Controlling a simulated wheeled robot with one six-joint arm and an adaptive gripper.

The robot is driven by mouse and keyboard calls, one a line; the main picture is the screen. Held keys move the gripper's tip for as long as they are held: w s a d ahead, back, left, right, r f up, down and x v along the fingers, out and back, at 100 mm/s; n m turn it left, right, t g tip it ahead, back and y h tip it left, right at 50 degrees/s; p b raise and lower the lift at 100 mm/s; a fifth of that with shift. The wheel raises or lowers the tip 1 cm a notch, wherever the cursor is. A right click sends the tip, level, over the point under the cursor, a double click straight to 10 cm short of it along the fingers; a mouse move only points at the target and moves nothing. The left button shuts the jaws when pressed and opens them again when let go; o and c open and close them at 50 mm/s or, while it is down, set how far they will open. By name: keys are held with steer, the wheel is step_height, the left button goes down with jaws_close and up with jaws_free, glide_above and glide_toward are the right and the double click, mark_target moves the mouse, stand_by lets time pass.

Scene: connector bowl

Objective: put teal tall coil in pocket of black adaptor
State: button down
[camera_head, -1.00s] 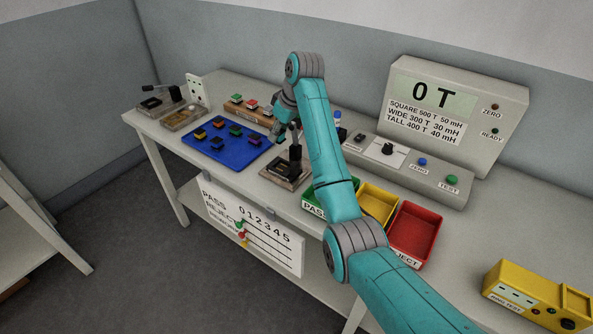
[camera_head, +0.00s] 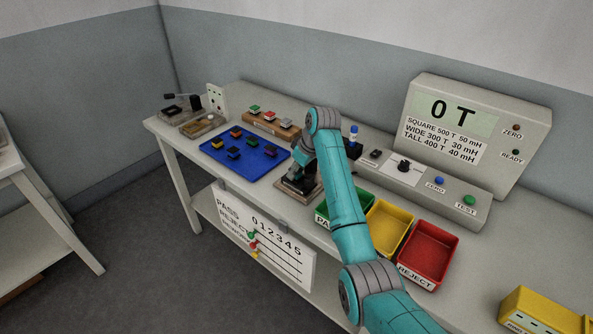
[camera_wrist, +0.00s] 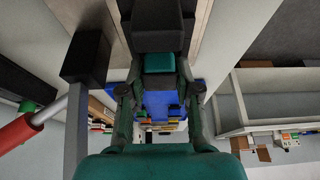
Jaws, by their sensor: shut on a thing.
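My gripper (camera_wrist: 159,92) shows its two fingers in the wrist view, shut on a small teal and dark piece, which looks like the teal tall coil (camera_wrist: 159,63). A black block (camera_wrist: 157,30), probably the black adaptor, lies just beyond the coil. I cannot tell whether the coil touches it or sits in its pocket. In the head view my gripper (camera_head: 300,160) is low over the tan fixture base (camera_head: 284,191), beside the blue tray. The arm and fingers hide the coil there, and the adaptor is not clear.
A lever with a red handle (camera_wrist: 22,130) and a black block (camera_wrist: 86,57) stands close left of my fingers in the wrist view. The blue tray (camera_head: 248,172) holds several small parts. Green (camera_head: 343,204), yellow (camera_head: 388,225) and red (camera_head: 428,252) bins stand to the right.

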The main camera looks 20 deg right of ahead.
steer(key=shift+f, duration=0.1)
steer(key=c, duration=0.8)
jaws_free()
steer(key=v, duration=1.2)
steer(key=shift+w+r, duration=0.1)
steer(key=shift+r, duration=0.1)
